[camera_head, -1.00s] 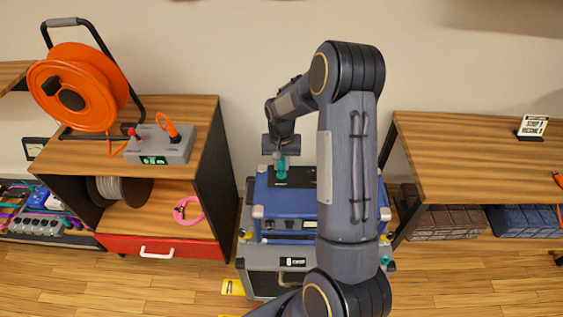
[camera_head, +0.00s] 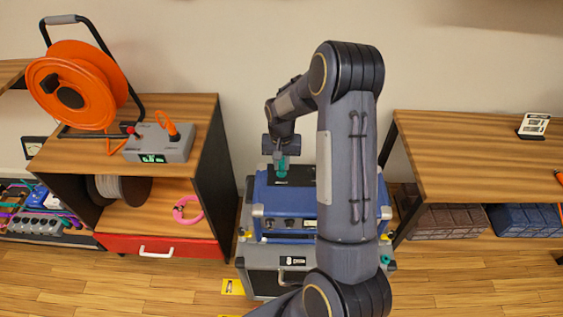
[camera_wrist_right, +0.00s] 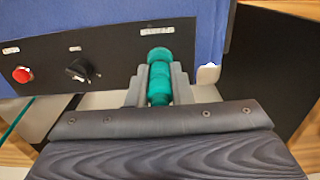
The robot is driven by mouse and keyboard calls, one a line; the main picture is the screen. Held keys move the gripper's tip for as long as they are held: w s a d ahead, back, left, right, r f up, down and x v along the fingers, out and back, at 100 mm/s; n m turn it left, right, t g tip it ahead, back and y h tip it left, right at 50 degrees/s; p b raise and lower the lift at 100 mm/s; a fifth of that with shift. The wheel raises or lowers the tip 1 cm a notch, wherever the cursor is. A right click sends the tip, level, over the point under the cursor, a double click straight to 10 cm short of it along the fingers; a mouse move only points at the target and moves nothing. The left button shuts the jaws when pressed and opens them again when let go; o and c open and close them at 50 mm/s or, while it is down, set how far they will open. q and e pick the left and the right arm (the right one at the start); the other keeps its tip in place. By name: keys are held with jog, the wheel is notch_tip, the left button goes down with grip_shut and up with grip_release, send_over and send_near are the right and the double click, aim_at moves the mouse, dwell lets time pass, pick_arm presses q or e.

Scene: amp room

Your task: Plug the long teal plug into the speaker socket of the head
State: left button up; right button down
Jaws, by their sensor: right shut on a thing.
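The blue head (camera_head: 290,208) sits on a grey case, with a black panel (camera_head: 303,180) near its back; its blue body (camera_wrist_right: 120,20) and black panel (camera_wrist_right: 115,55) also show in the right wrist view. My right gripper (camera_head: 281,156) is shut on the long teal plug (camera_head: 282,165), over the panel. In the right wrist view the gripper's fingers (camera_wrist_right: 158,88) flank the teal plug (camera_wrist_right: 160,75). The plug's far end meets the panel just below a small white label. The socket is hidden behind it, so I cannot tell how deep the plug sits. My left gripper is out of view.
The panel also carries a red button (camera_wrist_right: 22,74) and a black knob (camera_wrist_right: 83,70). An orange cable reel (camera_head: 70,88) and grey box (camera_head: 162,143) stand on the left shelf. A wooden bench (camera_head: 465,160) is at right. My right arm hides part of the head.

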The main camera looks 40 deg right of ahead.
jog(key=c, duration=1.2)
grip_release()
jog(key=shift+f, duration=0.1)
notch_tip(320, 180, up, 8)
jog(key=shift+f+b, duration=0.25)
jog(key=shift+b, duration=0.15)
jog(key=shift+s+a+r, duration=0.1)
jog(key=shift+a+r, duration=0.1)
jog(key=shift+r, duration=0.3)
jog(key=s+a+r+n+t+y, duration=0.2)
jog(key=s+a+r+n+t, duration=0.1)
jog(key=s+a+r, duration=0.8)
jog(key=s+a+n+t+y, duration=0.1)
jog(key=s+a+n+t, duration=0.1)
jog(key=s+a, duration=0.5)
jog(key=s+n, duration=0.1)
jog(key=s, duration=0.4)
jog(key=shift+a+f+t+y, duration=0.2)
jog(key=shift+t+y, duration=0.1)
jog(key=shift+y, duration=0.1)
